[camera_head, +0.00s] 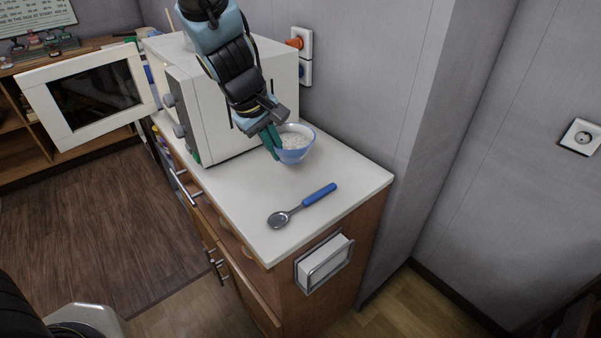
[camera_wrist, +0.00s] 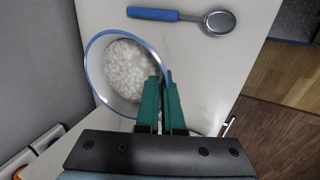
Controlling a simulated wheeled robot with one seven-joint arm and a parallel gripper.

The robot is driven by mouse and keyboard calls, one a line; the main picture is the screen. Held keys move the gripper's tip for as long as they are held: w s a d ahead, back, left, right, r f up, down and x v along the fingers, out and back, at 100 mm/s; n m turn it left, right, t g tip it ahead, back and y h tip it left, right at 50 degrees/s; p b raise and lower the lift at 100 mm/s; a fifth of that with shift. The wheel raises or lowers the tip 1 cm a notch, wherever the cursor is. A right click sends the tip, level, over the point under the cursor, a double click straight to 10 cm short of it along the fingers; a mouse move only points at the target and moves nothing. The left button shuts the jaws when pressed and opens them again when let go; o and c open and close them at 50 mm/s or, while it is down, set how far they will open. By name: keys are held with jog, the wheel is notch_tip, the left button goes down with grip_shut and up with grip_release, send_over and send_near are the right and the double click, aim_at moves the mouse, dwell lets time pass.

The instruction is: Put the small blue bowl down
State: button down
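The small blue bowl (camera_head: 296,153) holds white, grain-like contents and is upright by the microwave's right side, at the back of the white counter. In the wrist view the bowl (camera_wrist: 97,88) shows its blue rim and the white contents. My gripper (camera_head: 272,147) reaches down at the bowl's left edge. In the wrist view my gripper (camera_wrist: 161,80) has its two green fingers close together, with the bowl's rim between them. The bowl's base is partly hidden, and I cannot tell whether it touches the counter.
A spoon with a blue handle (camera_head: 319,194) lies on the counter (camera_head: 345,178) in front of the bowl. The microwave (camera_head: 222,125) stands to the left, its door (camera_head: 92,98) open. A wall is close behind. The counter around the spoon is clear.

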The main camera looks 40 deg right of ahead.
jog(key=shift+s+d+r, duration=0.1)
jog(key=shift+s+d, duration=0.15)
jog(key=shift+s, duration=0.05)
notch_tip(320, 180, down, 10)
jog(key=b, duration=0.3)
jog(key=shift+d+r, duration=0.1)
jog(key=shift+r, duration=0.05)
jog(key=shift+b, duration=0.35)
jog(key=shift+f, duration=0.25)
jog(key=c, duration=1.1)
grip_release()
jog(key=shift+r, duration=0.1)
jog(key=shift+o, duration=0.2)
jog(key=shift+s, duration=0.1)
jog(key=shift+r+p, duration=0.3)
jog(key=shift+r, duration=0.2)
jog(key=p+v, duration=0.3)
jog(key=v, duration=0.8)
